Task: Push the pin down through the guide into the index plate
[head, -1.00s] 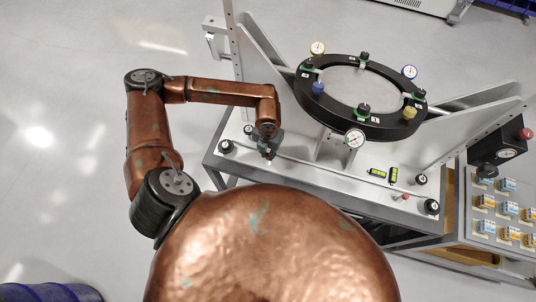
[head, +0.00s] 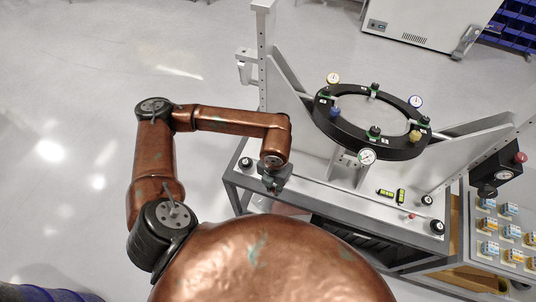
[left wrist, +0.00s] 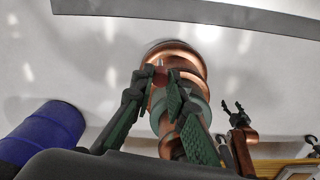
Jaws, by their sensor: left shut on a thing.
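My left gripper (head: 275,187) is in front of the mirror fixture, over the front-left edge of its base plate (head: 320,198). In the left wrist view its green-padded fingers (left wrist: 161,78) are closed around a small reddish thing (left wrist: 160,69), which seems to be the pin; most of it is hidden. My right gripper (left wrist: 233,105) shows small in the left wrist view, with its dark fingers spread. It is out of the head view. I cannot clearly make out the guide or the index plate.
A black mirror ring (head: 325,127) with gauges and knobs stands on the fixture. A parts tray (head: 508,243) is at right, a blue drum (left wrist: 45,135) at lower left. Left floor is clear.

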